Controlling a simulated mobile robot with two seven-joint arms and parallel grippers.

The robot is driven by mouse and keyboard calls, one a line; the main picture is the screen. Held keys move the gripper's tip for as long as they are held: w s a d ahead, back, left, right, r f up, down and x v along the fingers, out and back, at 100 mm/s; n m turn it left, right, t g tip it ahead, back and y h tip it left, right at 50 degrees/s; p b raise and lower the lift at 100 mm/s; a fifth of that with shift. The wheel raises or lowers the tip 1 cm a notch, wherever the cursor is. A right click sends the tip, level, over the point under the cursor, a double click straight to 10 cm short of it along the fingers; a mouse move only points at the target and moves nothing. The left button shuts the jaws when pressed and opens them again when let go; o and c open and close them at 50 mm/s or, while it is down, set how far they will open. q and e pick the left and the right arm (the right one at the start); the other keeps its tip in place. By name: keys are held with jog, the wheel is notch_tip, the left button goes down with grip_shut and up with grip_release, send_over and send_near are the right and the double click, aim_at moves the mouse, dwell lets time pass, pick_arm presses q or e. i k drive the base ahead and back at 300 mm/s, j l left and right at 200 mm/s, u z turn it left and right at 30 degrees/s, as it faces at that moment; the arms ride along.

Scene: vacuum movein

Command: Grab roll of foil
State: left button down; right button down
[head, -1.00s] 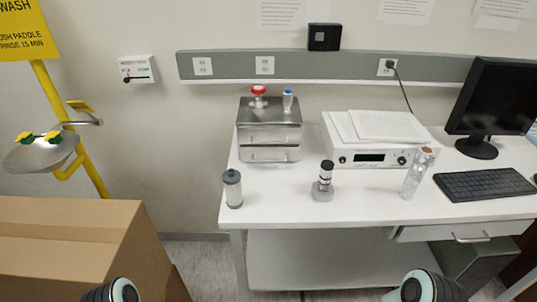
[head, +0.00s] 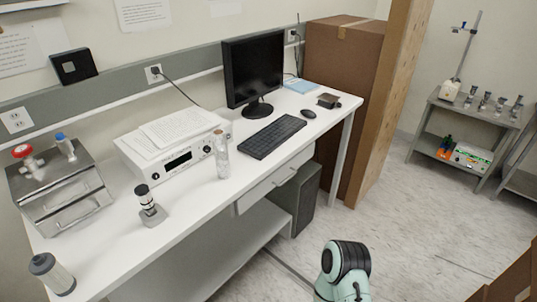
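Neither of my grippers is in view. Only a rounded pale-green and black part of one of my arms shows at the bottom, in front of the table and well away from the cylinder.
Floor (head: 420,225) at right is open.

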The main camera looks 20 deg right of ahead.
aim_at(218, 135)
jog(key=z, duration=0.45)
jog(key=i+l, duration=0.2)
jog(key=l, duration=0.15)
jog(key=i+l, duration=0.2)
jog(key=l, duration=0.2)
jog(key=i+l, duration=0.2)
jog(key=l, duration=0.15)
jog(key=i+l+u, duration=0.15)
jog(key=l+u, duration=0.15)
jog(key=u, duration=0.15)
jog(key=i+l+u, duration=0.1)
jog(key=l+u, duration=0.3)
